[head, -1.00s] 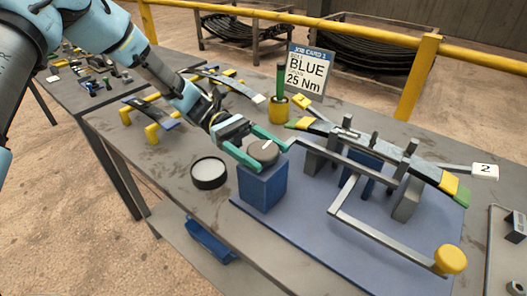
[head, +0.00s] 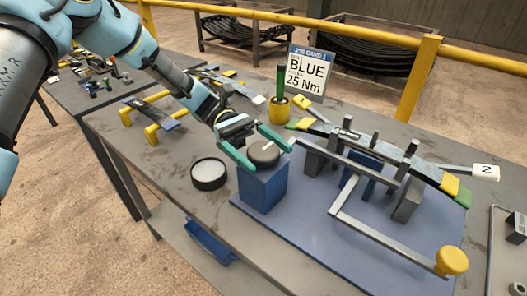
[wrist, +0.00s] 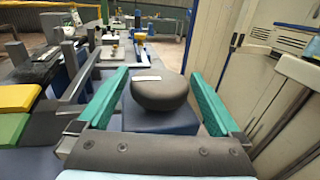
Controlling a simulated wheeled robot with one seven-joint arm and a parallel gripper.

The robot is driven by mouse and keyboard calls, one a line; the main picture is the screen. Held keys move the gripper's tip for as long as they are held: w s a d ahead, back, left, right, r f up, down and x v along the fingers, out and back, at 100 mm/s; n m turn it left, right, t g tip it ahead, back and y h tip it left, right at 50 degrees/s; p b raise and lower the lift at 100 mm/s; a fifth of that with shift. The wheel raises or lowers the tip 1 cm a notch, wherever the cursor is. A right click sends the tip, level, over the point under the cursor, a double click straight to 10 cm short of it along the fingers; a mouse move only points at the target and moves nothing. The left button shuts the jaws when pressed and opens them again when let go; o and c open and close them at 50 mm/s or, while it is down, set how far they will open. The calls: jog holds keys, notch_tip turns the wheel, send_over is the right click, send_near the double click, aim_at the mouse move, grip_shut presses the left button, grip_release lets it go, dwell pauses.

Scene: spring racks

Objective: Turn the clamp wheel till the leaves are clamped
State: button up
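The clamp wheel, a grey round knob (head: 264,153) with a white mark on top, sits on a blue block (head: 264,187). My gripper (head: 263,150) has its two green fingers on either side of the knob. In the wrist view the knob (wrist: 160,94) stands between the fingers, with a visible gap on each side. The leaves (head: 385,158), a dark stack with yellow and green ends, lie across the grey posts of the clamp fixture. A crank arm with a yellow knob (head: 451,260) reaches out at the front of the fixture.
A job card (head: 307,72) reading BLUE 25 Nm stands behind a yellow cup (head: 279,109) holding a green-handled tool. A round white-topped dish (head: 208,173) is left of the block. A tag marked 2 (head: 485,172) is at right. Leaf pieces on yellow stands (head: 152,132) lie at left.

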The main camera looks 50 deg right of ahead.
jog(key=shift+w, duration=0.1)
jog(key=b+v, duration=0.3)
jog(key=v, duration=0.7)
jog(key=shift+w+b, duration=0.3)
jog(key=shift+b, duration=0.1)
jog(key=shift+d, duration=0.1)
